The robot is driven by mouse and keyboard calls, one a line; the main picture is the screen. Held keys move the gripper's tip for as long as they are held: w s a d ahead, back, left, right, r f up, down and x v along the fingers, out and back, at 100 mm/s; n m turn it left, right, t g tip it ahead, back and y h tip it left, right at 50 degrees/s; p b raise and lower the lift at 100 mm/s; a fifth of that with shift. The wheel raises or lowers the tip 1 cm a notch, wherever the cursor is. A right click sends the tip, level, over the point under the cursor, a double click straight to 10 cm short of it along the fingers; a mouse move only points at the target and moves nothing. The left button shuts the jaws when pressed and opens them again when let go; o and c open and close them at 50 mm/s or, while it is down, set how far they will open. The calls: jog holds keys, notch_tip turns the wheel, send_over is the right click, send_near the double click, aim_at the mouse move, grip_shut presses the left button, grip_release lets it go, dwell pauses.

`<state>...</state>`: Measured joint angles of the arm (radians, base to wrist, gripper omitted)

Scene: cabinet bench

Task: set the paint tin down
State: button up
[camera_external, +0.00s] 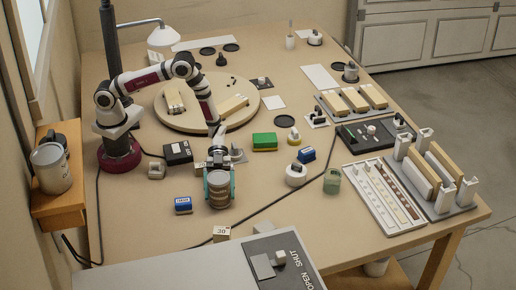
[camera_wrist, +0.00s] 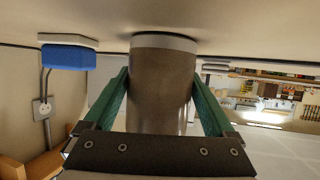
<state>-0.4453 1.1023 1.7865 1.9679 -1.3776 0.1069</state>
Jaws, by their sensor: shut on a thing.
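The paint tin (camera_external: 219,190), a brownish cylinder with a pale band, is upright between the two green fingers of my gripper (camera_external: 219,184), near the front middle of the bench. In the wrist view the tin (camera_wrist: 161,85) fills the middle, with a green finger of my gripper (camera_wrist: 160,108) against each side. My gripper is shut on it. The tin's pale end is close to the bench top, with a dark shadow around it; I cannot tell for certain whether it touches.
A blue block (camera_external: 183,205) lies left of the tin, a numbered block (camera_external: 221,233) in front. A white round-bodied item (camera_external: 295,174) and a green container (camera_external: 332,181) stand to the right. A cable (camera_external: 270,206) crosses the bench beside it. Another tin (camera_external: 50,168) stands on the left shelf.

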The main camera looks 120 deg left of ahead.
jog(key=o, duration=1.6)
jog(key=shift+f, duration=0.1)
